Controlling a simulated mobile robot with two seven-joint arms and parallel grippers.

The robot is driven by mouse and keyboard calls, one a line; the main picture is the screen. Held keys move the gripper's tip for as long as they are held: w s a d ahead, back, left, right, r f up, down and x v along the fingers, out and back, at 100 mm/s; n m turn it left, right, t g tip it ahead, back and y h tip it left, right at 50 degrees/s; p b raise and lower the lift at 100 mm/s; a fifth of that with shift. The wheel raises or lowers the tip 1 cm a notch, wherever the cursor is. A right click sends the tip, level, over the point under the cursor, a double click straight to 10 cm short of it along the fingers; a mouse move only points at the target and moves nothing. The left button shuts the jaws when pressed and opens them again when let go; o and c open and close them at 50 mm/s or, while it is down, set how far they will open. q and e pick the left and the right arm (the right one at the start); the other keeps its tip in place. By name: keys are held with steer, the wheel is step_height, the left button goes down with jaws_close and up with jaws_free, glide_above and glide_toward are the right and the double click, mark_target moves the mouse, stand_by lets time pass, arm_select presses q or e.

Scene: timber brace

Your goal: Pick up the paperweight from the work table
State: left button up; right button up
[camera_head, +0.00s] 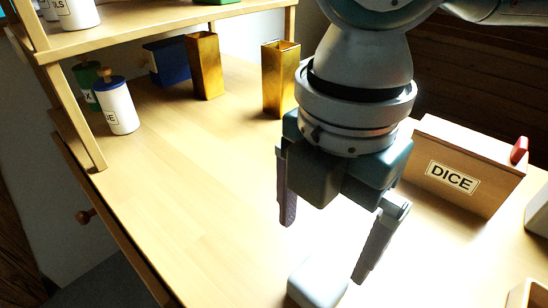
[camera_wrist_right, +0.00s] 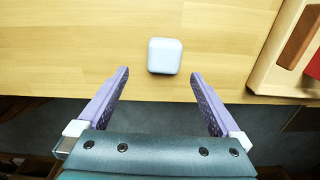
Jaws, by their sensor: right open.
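The paperweight is a pale blue-grey rounded block (camera_head: 318,280) on the light wooden work table (camera_head: 190,190), low in the middle of the head view. In the right wrist view the paperweight (camera_wrist_right: 164,55) lies near the table's edge, just beyond and between the fingertips. My right gripper (camera_head: 323,250) is open and empty, pointing down above the table near the paperweight. In the wrist view, both purple-grey fingers of the right gripper (camera_wrist_right: 160,73) stand apart, with no visible contact with the block. My left gripper is not in view.
A wooden box labelled DICE (camera_head: 452,178) stands right of the gripper. Two gold vases (camera_head: 205,66) (camera_head: 280,80), a blue box (camera_head: 167,62) and a white canister (camera_head: 117,105) stand farther back by a shelf. A wooden tray (camera_wrist_right: 262,80) lies right in the wrist view. The table's left-middle is clear.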

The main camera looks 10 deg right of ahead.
mark_target(319, 277)
steer(key=f, duration=0.3)
steer(key=shift+s+f+b, duration=0.2)
steer(key=shift+f+b, duration=0.15)
steer(key=f, duration=0.1)
steer(key=f+b, duration=0.1)
steer(key=f, duration=0.3)
steer(key=shift+s+d+f, duration=0.1)
steer(key=shift+d+f, duration=0.05)
steer(key=shift+d, duration=0.1)
jaws_close()
